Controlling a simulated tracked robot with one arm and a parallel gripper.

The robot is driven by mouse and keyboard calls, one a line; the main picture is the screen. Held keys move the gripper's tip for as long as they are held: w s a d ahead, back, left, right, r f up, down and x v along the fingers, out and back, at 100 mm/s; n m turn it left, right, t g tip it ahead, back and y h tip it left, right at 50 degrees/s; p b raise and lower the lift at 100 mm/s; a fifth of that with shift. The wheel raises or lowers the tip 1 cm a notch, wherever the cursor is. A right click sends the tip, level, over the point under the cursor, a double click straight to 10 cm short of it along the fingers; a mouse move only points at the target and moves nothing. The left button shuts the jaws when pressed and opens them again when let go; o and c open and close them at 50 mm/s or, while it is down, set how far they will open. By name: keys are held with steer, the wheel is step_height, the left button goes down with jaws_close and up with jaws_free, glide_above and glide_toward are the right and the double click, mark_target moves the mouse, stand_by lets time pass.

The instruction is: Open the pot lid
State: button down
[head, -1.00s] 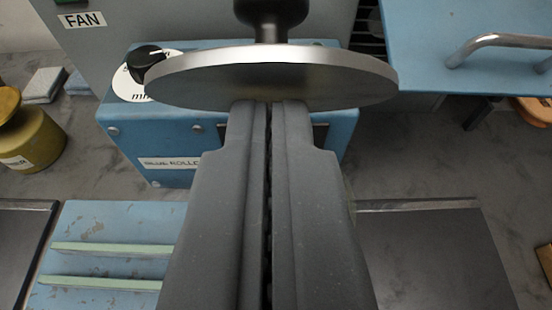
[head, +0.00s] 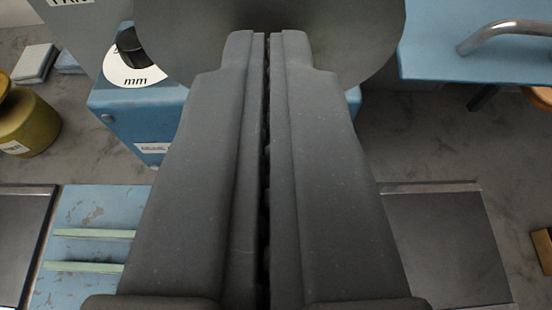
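A round grey metal disc that looks like a lid (head: 360,40) fills the top middle, with its underside towards me and its top cut off by the frame. No knob shows on it now. My gripper (head: 261,34) has its two dark fingers close together, with only a thin gap and nothing visible between them. The fingertips overlap the disc in the picture and lie on the near side of it; I cannot tell whether they touch it. No pot shows under the disc.
A blue machine (head: 115,105) with a black dial (head: 130,42) marked "mm" stands behind the fingers. A blue surface with a metal handle (head: 490,35) is at upper right. A blue worn panel with pale green strips (head: 95,233) lies at lower left, a dark plate (head: 445,240) at right.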

steer(key=shift+w, duration=0.2)
steer(key=shift+w+p, duration=0.85)
steer(key=shift+p, duration=0.25)
steer(key=shift+s, duration=0.1)
steer(key=s+b, duration=0.8)
steer(key=s, duration=0.4)
steer(key=shift+a+r+b, duration=0.15)
steer(key=shift+r+b, duration=0.25)
steer(key=shift+r, duration=0.05)
steer(key=shift+r, duration=0.1)
